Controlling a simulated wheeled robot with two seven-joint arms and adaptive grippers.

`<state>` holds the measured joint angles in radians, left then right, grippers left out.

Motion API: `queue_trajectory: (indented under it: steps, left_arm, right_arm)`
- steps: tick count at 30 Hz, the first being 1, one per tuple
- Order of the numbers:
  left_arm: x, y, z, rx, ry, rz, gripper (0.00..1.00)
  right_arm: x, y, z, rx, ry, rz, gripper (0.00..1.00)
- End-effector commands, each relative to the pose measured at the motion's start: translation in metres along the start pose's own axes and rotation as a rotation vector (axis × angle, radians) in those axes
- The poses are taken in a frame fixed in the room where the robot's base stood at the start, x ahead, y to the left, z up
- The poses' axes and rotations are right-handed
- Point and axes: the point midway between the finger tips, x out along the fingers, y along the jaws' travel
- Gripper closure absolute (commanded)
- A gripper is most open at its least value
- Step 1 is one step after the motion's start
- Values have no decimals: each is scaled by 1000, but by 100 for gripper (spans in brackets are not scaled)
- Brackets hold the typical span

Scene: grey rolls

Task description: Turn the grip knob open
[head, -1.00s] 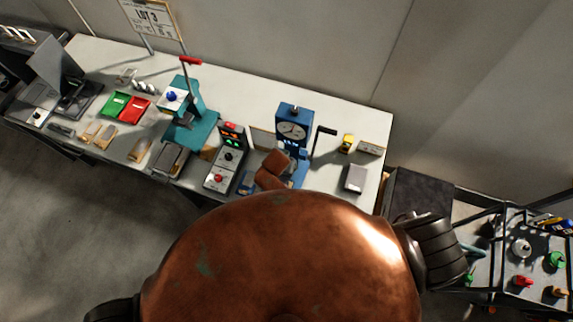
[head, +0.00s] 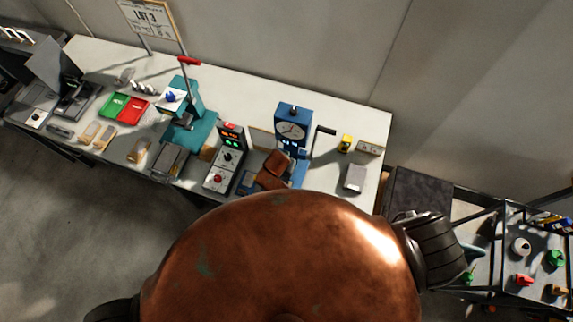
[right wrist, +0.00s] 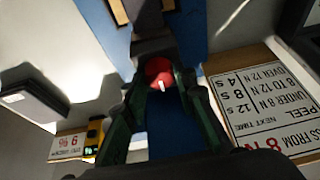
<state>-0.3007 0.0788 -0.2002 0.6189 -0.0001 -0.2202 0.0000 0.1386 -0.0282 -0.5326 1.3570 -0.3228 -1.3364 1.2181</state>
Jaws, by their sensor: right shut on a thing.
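The red grip knob (right wrist: 158,72) with a pale mark on its face shows in the right wrist view, on the blue tester. My right gripper (right wrist: 158,78) is shut on it, with one dark green finger on each side of it. In the head view the blue tester (head: 293,112) with its round dial stands near the right part of the bench. Copper parts of my arm reach in front of its lower part, and the knob and right gripper cannot be made out there. My left gripper is not in view.
A printed board (right wrist: 270,105) stands close to the right of the gripper in the wrist view. A yellow device (head: 346,143) and a grey box (head: 354,178) lie right of the tester. A control box (head: 224,160) and a teal press (head: 192,125) stand to its left.

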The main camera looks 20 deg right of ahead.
Motion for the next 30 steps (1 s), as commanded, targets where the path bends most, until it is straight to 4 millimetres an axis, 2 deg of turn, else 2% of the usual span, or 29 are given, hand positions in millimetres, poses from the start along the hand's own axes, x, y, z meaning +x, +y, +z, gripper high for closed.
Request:
queue_trajectory:
  steps: [4,14,30]
  left_arm:
    - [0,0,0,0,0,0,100]
    - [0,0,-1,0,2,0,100]
    - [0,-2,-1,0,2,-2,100]
  right_arm:
    - [0,0,0,0,0,1,99]
    - [0,1,0,-49,0,-20,99]
    - [0,4,-1,-429,1,-177,99]
